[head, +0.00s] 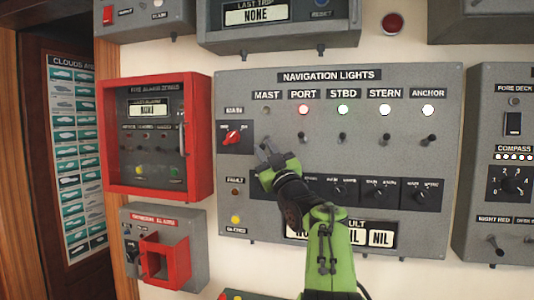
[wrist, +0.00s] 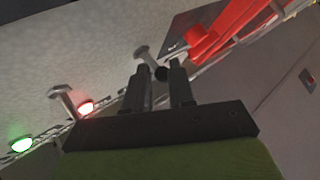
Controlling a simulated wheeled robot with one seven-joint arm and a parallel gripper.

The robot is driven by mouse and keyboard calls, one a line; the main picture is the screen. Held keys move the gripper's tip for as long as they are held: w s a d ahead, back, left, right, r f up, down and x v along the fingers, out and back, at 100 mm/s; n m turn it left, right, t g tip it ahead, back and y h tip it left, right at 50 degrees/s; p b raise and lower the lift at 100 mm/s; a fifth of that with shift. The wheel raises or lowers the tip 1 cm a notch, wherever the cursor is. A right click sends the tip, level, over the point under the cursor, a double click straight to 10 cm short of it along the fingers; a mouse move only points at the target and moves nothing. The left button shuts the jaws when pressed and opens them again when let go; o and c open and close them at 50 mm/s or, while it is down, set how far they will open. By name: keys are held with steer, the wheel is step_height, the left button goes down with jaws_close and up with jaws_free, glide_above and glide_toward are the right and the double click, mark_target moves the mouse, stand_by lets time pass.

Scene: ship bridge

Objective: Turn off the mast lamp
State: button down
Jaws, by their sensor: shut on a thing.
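The mast lamp (head: 266,110) under the MAST label on the grey navigation lights panel (head: 225,185) is dark. The port lamp (head: 303,109) glows red, the starboard lamp (head: 343,110) green, and the stern lamp (head: 385,109) and anchor lamp (head: 428,109) white. My gripper (head: 267,146) is at the mast switch below its lamp and covers most of it in the head view. I cannot tell which way the lever is set.
A red rotary main switch (head: 231,137) sits just left of my gripper. The port switch (head: 303,137) is close on the right, and other toggles follow. A row of dark knobs lies below, partly behind my arm. A red-framed alarm box (head: 108,135) stands out at left.

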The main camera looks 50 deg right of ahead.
steer(key=shift+w+a, duration=0.1)
steer(key=c, duration=1.3)
jaws_free()
steer(key=shift+o, duration=1.3)
steer(key=shift+w, duration=0.2)
steer(key=shift+s, duration=0.15)
steer(key=shift+s+f, duration=0.2)
steer(key=b+v, duration=0.7)
steer(key=v, duration=0.8)
